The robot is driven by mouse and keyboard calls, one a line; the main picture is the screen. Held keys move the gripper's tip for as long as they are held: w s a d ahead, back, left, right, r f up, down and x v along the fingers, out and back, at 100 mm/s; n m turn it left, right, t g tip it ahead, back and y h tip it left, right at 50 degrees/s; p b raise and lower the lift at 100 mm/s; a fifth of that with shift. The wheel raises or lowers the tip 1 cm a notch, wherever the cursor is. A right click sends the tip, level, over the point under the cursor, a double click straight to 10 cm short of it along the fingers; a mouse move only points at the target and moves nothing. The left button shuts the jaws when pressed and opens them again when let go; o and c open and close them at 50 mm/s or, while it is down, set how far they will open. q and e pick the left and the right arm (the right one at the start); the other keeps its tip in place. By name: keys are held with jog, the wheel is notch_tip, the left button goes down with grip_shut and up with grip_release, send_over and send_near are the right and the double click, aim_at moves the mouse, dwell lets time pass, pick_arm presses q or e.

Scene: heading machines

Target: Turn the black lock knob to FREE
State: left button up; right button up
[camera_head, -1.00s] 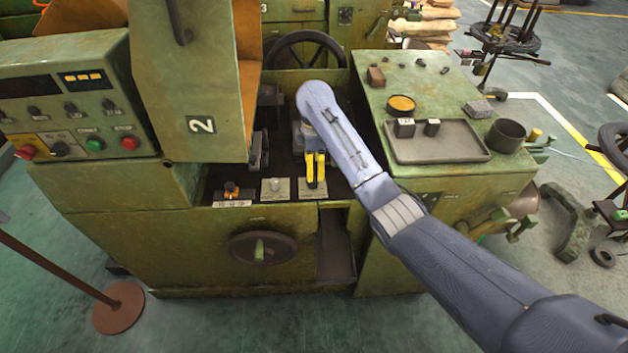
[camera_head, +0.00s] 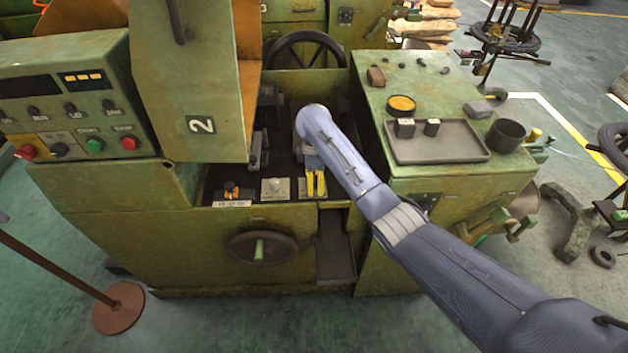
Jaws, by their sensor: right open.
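My right gripper (camera_head: 316,192) reaches down into the machine's open bay. Its two yellow fingers point toward the front edge, apart with a narrow gap, and nothing shows between them. They are over or beside a small pale plate (camera_head: 303,192) at the right of a row of three. I cannot make out a black lock knob there; the fingers and arm cover part of that spot. A black knob (camera_head: 60,150) shows on the control panel at the left, far from the gripper. Its lettering is too small to read. My left gripper is not in view.
An orange-topped control (camera_head: 232,190) and a grey knob (camera_head: 275,186) stand left of the gripper. The guard marked 2 (camera_head: 195,90) rises at the left. A handwheel (camera_head: 262,249) is on the front below. A grey tray (camera_head: 450,153) lies on the right cabinet.

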grip_shut()
jog(key=shift+m, duration=0.4)
jog(key=m, duration=0.3)
jog(key=shift+m, duration=0.4)
jog(key=m, duration=0.4)
jog(key=shift+s+d+f+m, duration=0.1)
jog(key=shift+s+m, duration=0.05)
jog(key=shift+m, duration=0.15)
dwell(0.4)
jog(key=shift+f, duration=0.1)
jog(key=shift+c, duration=1.7)
grip_release()
jog(key=shift+s+d, duration=0.1)
jog(key=o, duration=0.3)
